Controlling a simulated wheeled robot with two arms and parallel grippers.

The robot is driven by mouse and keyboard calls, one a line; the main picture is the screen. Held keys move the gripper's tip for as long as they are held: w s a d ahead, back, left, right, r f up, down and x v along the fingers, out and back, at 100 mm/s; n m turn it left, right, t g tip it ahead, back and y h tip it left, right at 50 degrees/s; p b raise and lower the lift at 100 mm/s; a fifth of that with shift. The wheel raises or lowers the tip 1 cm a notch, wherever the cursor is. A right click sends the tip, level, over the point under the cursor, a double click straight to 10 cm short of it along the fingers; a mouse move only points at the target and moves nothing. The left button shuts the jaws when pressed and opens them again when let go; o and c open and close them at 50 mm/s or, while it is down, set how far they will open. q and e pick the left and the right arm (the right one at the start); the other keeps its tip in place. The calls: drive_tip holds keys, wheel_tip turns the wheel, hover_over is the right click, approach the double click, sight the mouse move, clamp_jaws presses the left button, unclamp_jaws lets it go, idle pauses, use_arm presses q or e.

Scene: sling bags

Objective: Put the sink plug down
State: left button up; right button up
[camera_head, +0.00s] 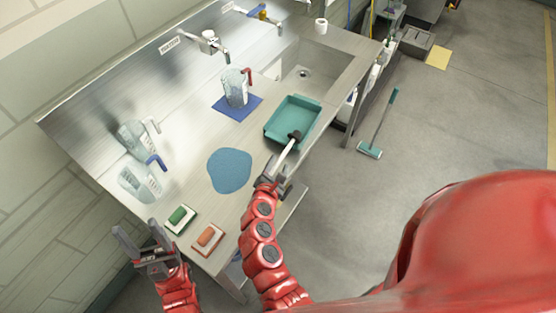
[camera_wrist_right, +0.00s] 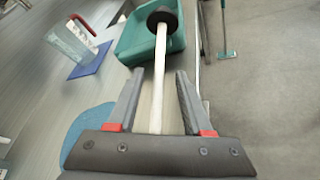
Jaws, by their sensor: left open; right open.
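The sink plug, a black end on a long white rod (camera_head: 286,152), lies over the near part of the teal tray (camera_head: 272,130). Its black end also shows in the right wrist view (camera_wrist_right: 162,16). Whether it touches the tray is unclear. My right gripper (camera_head: 276,172) is open at the rod's near end. In the right wrist view, the rod runs between the gripper's spread fingers (camera_wrist_right: 158,76), with a gap on both sides. My left gripper (camera_head: 139,232) is open and empty, at the table's near left end.
A clear jug (camera_head: 235,88) stands on a blue mat (camera_head: 236,107). More jugs are at the left. A blue patch (camera_head: 229,171), a green sponge (camera_head: 178,216) and an orange sponge (camera_head: 207,236) lie on the table. The sink basin (camera_head: 318,68) is behind the tray.

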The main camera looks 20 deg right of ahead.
drive_tip(key=shift+x, duration=0.9)
drive_tip(key=shift+c, duration=0.2)
clamp_jaws()
